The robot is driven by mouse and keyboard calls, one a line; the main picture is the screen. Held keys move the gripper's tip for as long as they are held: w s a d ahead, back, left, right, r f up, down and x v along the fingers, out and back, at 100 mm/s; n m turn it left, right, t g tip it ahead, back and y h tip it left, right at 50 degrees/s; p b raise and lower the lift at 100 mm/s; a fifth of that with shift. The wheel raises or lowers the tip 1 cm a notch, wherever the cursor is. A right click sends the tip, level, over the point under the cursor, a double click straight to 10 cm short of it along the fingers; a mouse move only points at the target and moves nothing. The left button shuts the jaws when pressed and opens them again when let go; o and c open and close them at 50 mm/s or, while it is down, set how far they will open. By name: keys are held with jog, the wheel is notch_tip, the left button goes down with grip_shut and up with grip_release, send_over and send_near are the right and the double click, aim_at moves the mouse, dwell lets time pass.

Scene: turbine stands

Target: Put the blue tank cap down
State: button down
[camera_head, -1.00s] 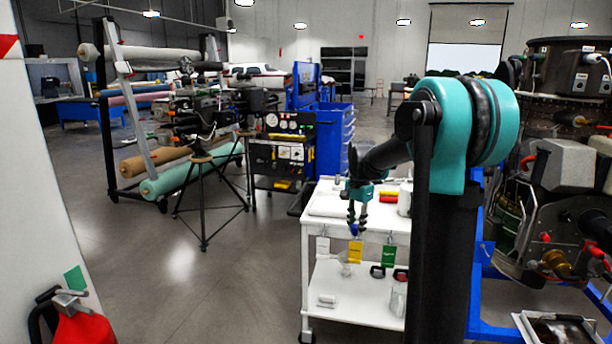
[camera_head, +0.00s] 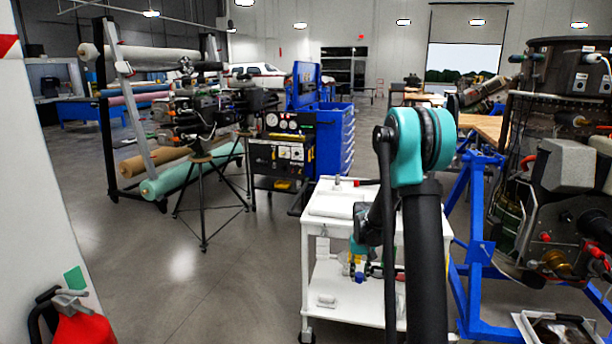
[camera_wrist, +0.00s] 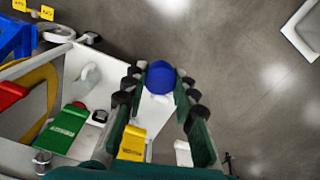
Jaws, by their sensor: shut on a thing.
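The blue tank cap (camera_wrist: 160,77) is held between the fingertips of my gripper (camera_wrist: 157,84) in the wrist view. The fingers are closed around its sides. In the head view the blue cap (camera_head: 360,277) shows small at the tip of my gripper (camera_head: 358,268), which points down at the front of the white cart, at about the height between its two shelves. My arm hides part of the cart. I cannot tell whether the cap touches any surface.
The cart's lower shelf (camera_head: 345,312) has bare room at the front and a small white item (camera_head: 327,300) at left. A blue stand (camera_head: 466,225) is right of the cart.

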jog(key=shift+s+f, duration=1.35)
jog(key=shift+f, duration=0.1)
